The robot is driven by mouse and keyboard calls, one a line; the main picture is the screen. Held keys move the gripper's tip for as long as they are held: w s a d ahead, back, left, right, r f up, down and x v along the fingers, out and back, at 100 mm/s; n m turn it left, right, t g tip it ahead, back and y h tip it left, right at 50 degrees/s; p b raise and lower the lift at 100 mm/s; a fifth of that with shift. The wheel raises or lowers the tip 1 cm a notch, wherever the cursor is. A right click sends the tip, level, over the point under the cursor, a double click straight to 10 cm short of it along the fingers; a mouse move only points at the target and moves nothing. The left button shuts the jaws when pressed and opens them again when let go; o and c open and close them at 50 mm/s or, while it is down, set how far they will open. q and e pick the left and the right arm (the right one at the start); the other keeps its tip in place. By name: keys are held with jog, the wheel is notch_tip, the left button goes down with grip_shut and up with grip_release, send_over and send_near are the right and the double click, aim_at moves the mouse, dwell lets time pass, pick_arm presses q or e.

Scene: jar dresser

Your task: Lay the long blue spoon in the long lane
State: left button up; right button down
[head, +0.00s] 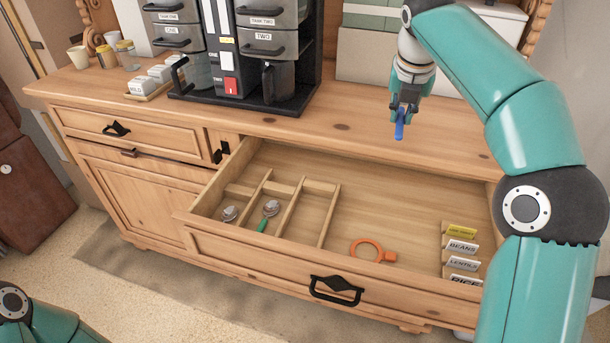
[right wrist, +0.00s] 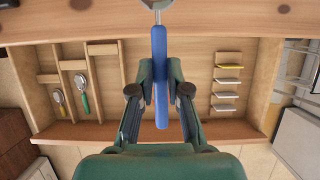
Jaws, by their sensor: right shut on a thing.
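My right gripper (head: 404,108) is shut on the blue spoon (head: 399,130) and holds it above the open drawer, near the dresser top's front edge. In the right wrist view the blue handle (right wrist: 160,60) passes between the fingers (right wrist: 160,90), and its metal bowl end is cut off at the top edge. The drawer's left part has three lanes, longer from left to right. The rightmost, longest lane (head: 310,218) is empty. My left gripper is out of view.
An orange ring (head: 368,250) lies on the drawer floor right of the lanes. Labelled cards (head: 462,247) stand at the drawer's right.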

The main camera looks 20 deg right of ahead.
jog(key=s+a+f+p, duration=0.1)
jog(key=a+f, duration=0.4)
jog(key=a, duration=0.6)
jog(key=s+a+f+p, duration=0.2)
jog(key=a+f, duration=0.3)
jog(key=a, duration=0.6)
jog(key=f+b, duration=0.8)
jog(key=b, duration=0.1)
jog(key=f+b, duration=0.4)
jog(key=b, duration=0.1)
jog(key=shift+w+d+f, duration=0.2)
jog(key=shift+w+f, duration=0.05)
jog(key=shift+f, duration=0.15)
jog(key=c, duration=1.1)
grip_release()
jog(key=shift+o, duration=0.2)
jog(key=shift+r, duration=0.15)
